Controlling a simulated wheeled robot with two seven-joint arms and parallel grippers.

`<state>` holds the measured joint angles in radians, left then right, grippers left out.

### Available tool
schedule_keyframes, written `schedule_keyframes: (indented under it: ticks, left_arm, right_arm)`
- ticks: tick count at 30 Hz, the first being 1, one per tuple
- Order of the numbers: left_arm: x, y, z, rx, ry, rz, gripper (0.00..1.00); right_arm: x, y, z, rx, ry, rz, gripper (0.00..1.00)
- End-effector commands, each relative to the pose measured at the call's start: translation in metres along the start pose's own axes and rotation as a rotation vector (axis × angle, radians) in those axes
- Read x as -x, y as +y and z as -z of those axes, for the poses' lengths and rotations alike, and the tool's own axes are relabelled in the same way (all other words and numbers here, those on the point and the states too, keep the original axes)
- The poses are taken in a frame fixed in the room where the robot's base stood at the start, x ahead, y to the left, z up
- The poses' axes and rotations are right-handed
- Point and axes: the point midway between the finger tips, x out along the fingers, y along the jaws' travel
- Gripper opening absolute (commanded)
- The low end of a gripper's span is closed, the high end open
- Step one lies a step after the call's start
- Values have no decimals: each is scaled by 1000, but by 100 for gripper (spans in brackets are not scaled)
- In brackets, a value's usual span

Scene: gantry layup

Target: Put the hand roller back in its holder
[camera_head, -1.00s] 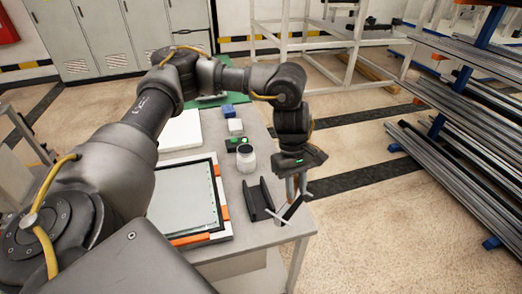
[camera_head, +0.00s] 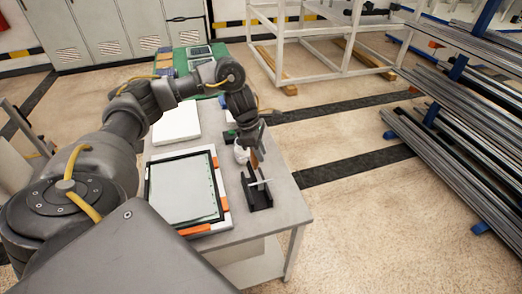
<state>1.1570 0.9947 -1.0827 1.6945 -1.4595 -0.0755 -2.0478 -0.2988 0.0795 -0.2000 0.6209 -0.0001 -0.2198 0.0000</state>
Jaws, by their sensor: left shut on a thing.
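The black holder (camera_head: 259,199) stands on the grey table near its right edge. My left gripper (camera_head: 255,165) comes down from above and is shut on the hand roller (camera_head: 260,183). The roller shows as a thin pale bar across the upper part of the holder. The gripper and arm hide part of the roller, and I cannot tell whether it touches the holder. My right gripper is not in view.
A framed panel with orange corner pieces (camera_head: 213,228) lies left of the holder. A white jar (camera_head: 241,154) stands just behind the holder, partly covered by my arm. A white board (camera_head: 177,124) lies farther back. The table's front right corner (camera_head: 292,215) is clear.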

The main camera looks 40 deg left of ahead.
Motion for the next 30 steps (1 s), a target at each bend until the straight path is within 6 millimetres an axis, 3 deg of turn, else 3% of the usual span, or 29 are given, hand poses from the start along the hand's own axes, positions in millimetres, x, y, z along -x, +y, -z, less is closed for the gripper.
schedule_keyframes:
  ticks: [18,30]
  left_arm:
    - [-69,0,21,0,-1,-1,0]
    - [-75,0,23,-1,-1,-1,0]
  right_arm:
    - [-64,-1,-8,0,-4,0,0]
    - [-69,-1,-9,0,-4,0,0]
